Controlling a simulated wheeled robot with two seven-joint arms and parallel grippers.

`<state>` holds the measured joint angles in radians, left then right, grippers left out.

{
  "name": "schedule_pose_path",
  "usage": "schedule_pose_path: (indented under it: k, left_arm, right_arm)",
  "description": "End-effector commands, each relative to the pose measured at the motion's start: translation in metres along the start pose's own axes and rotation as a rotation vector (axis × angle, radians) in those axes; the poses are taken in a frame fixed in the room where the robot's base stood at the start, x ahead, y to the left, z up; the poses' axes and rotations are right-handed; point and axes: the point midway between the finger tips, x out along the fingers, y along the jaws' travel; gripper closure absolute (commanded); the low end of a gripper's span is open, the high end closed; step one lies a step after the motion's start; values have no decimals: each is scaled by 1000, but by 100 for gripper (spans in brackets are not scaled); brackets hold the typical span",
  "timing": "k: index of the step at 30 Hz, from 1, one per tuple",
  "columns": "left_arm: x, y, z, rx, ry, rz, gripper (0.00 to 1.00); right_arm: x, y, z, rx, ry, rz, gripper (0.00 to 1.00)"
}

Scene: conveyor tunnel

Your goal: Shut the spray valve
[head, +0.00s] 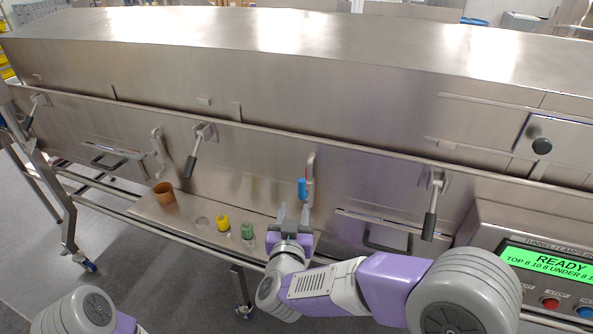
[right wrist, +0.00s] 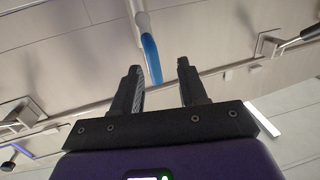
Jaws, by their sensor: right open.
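The spray valve's blue handle (head: 302,188) sits on a short metal pipe (head: 311,170) on the tunnel's front side. The handle points downward along the pipe. My right gripper (head: 293,212) is just below and slightly left of it, with fingers pointing up toward it. In the right wrist view the blue handle (right wrist: 151,60) appears between the two open fingers (right wrist: 159,72), nearer the left one; I cannot tell whether it touches. Nothing is held. My left gripper is out of view; only part of my left arm shows at the lower left.
A ledge (head: 145,207) below holds a brown cup (head: 164,195), a yellow-capped bottle (head: 222,222) and a green-capped bottle (head: 247,231). Black-handled latches (head: 432,210) and a drawer handle (head: 385,241) flank the valve. A control panel (head: 548,262) reads READY at right.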

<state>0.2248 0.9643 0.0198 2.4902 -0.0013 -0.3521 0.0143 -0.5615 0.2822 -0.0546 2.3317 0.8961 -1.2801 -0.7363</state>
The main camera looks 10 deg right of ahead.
Motion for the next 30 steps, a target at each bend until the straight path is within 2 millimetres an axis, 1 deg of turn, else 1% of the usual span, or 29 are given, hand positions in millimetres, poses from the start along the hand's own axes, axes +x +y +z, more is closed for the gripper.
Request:
schedule_pose_path:
  k: [1, 3, 5, 8, 15, 18, 23, 29, 30]
  left_arm:
    - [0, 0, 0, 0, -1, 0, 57]
    - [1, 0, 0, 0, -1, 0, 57]
    - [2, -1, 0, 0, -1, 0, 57]
    - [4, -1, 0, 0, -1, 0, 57]
    - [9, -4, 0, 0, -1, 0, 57]
    - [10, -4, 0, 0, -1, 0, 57]
    - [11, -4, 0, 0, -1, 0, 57]
    - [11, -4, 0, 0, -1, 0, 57]
    - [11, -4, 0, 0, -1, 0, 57]
  right_arm:
    - [-6, 3, -16, 11, 29, 24, 57]
    - [-8, 8, -26, 14, 47, 49, 57]
    - [-6, 10, -29, 14, 53, 60, 57]
    - [7, 12, -30, 13, 53, 65, 57]
    - [46, 13, -31, 13, 52, 62, 57]
    - [56, 14, -32, 14, 52, 62, 57]
    - [64, 14, -33, 13, 52, 59, 57]
    - [64, 14, -33, 13, 52, 59, 57]
    - [64, 14, -33, 13, 52, 59, 59]
